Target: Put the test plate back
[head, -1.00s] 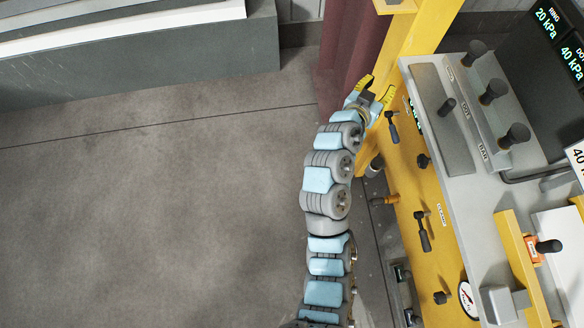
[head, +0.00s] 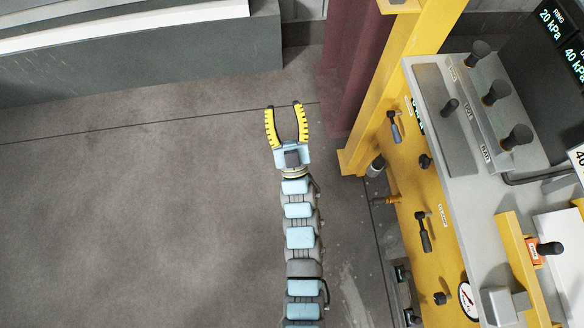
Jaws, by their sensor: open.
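My gripper (head: 286,110) is open and empty in the head view. Its two yellow ribbed fingers point toward the back, over bare grey floor, left of the yellow machine frame. Nothing lies between the fingers. I cannot make out a test plate for certain in this view. A white slab (head: 565,245) shows at the right edge on the machine, partly cut off; I cannot tell what it is.
The yellow machine (head: 410,185) with black-knobbed levers, a pressure gauge (head: 468,300) and a dark display (head: 545,60) stands at right. A dark red column (head: 350,70) rises behind. A grey bench (head: 150,55) with white sheets is at back left. The floor (head: 130,210) is clear.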

